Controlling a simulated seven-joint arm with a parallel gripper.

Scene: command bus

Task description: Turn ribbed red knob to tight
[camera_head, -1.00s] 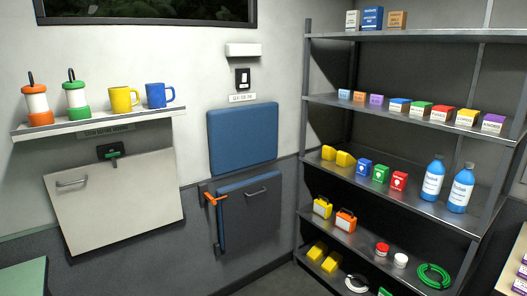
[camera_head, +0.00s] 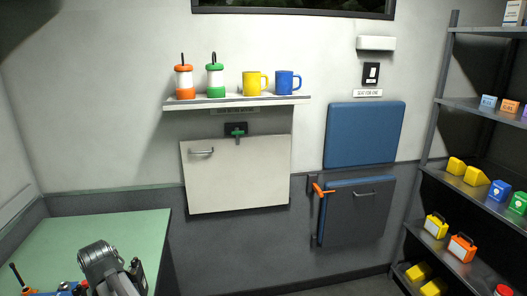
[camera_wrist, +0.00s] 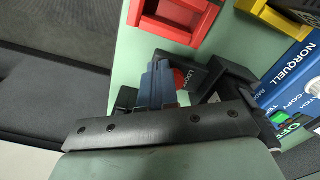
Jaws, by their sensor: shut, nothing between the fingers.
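In the wrist view a dark block with partly readable white lettering (camera_wrist: 194,75) stands on the green bench top. A small red part (camera_wrist: 180,79) shows beside it, mostly hidden behind my gripper; it may be the ribbed red knob, but I cannot make out ribs or a pointer. My gripper (camera_wrist: 160,75) is shut and empty, its blue-grey fingers close in front of that red part. Whether they touch it I cannot tell. In the head view my arm reaches over the green bench at lower left, and the knob cannot be made out.
The wrist view shows a red open tray (camera_wrist: 172,20), a blue panel marked NORQUELL (camera_wrist: 300,75) at right, and a black open holder (camera_wrist: 232,80) between. In the head view the green bench top (camera_head: 85,235) is clear at the back.

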